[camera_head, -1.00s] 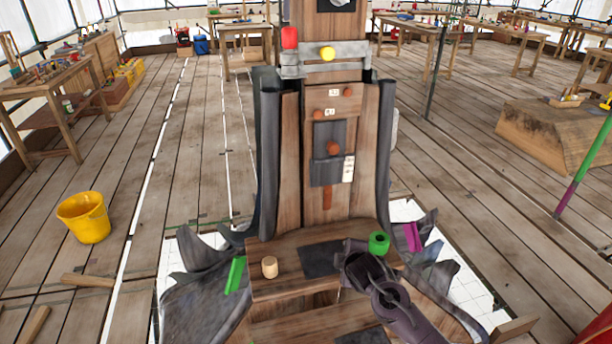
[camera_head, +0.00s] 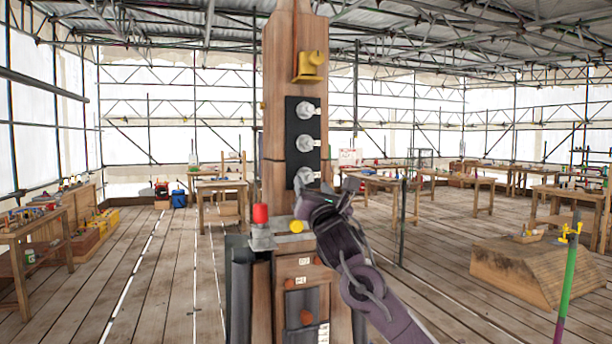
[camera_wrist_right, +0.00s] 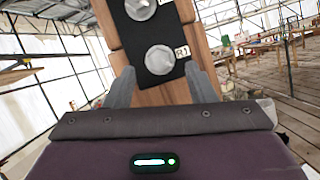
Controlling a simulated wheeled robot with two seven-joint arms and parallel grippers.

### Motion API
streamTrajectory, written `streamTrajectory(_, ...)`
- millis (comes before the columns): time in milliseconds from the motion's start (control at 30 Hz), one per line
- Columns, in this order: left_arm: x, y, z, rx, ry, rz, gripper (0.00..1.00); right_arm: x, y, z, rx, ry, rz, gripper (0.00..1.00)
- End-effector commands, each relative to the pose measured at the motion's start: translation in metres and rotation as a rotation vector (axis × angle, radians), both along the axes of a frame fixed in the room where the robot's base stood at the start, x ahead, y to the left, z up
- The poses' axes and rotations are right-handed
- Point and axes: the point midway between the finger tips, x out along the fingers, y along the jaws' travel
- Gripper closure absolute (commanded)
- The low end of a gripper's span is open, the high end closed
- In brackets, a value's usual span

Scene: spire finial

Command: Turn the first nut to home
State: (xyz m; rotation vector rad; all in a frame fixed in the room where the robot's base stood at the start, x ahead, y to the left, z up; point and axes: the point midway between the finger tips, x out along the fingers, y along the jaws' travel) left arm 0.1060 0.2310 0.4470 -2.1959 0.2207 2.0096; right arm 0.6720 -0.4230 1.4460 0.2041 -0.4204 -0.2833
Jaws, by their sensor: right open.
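A black plate (camera_head: 292,150) on the front of the wooden spire (camera_head: 290,50) carries three silver nuts in a column: top (camera_head: 306,109), middle (camera_head: 305,143) and lowest (camera_head: 305,176). My right gripper (camera_head: 318,196) is raised just below and in front of the lowest nut, partly covering the plate's bottom. In the right wrist view, a nut (camera_wrist_right: 160,59) beside a label reading R1 (camera_wrist_right: 182,52) appears between the tips of my open, empty right gripper (camera_wrist_right: 160,70). I cannot tell whether the fingers reach around it. My left gripper is out of view.
A yellow fitting (camera_head: 310,67) sits above the plate. Workbenches stand well back; the air around the spire's upper part is mostly clear.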

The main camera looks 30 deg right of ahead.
Motion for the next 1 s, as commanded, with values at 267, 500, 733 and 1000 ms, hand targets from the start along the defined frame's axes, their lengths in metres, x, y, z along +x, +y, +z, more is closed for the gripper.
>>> streamTrajectory(267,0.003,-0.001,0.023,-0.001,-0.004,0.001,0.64,0.032,-0.011,0.016,0.003,0.001,0.002,0.50)
streamTrajectory(500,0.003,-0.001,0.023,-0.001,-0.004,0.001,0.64,0.037,-0.012,0.014,0.002,0.001,0.001,0.50)
streamTrajectory(733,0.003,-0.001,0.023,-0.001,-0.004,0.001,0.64,0.037,-0.012,0.014,0.002,0.001,0.001,0.64)
streamTrajectory(1000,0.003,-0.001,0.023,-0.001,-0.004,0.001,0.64,0.037,-0.012,0.014,0.002,0.001,0.001,0.94)
